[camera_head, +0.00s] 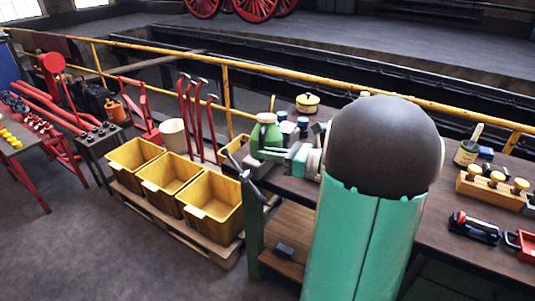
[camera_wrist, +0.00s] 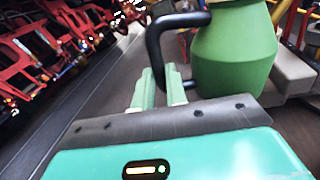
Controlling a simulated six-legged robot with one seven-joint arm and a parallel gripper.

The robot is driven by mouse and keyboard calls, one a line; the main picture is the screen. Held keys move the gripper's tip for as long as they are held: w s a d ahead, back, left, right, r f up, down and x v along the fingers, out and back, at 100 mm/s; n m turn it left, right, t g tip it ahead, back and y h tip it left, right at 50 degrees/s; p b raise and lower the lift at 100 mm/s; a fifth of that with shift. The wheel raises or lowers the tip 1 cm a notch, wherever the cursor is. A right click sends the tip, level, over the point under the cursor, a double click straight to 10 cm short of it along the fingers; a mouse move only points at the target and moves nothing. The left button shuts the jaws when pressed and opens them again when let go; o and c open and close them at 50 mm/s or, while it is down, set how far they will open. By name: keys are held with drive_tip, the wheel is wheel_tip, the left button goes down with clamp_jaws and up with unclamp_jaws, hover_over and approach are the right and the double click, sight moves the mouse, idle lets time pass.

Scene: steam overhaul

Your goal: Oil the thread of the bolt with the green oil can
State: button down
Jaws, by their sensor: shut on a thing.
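The green oil can (camera_head: 267,136) stands out at the left end of the workbench in the head view. In the wrist view its rounded green body (camera_wrist: 232,55) and black looped handle (camera_wrist: 178,20) are close in front of me, right of the fingers. My gripper (camera_wrist: 162,90) is shut on the can's black handle, whose lower part passes behind the pale green fingers. In the head view my gripper (camera_head: 274,153) is beside the can, partly hidden by my arm. I cannot make out the bolt or its thread in either view.
A yellow railing (camera_head: 390,102) runs behind.

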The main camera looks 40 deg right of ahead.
sight(260, 142)
wheel_tip(260, 142, up, 3)
drive_tip(key=m, duration=0.3)
drive_tip(key=shift+a+r+g, duration=0.1)
drive_tip(key=shift+a+g, duration=0.05)
drive_tip(key=shift+g, duration=0.25)
drive_tip(key=shift+r, duration=0.1)
drive_tip(key=shift+r, duration=0.2)
drive_tip(key=shift+w+r+m, duration=0.1)
drive_tip(key=shift+r+m, duration=0.25)
drive_tip(key=shift+m, duration=0.05)
idle(0.6)
drive_tip(key=shift+d+r, duration=0.25)
drive_tip(key=shift+r, duration=0.15)
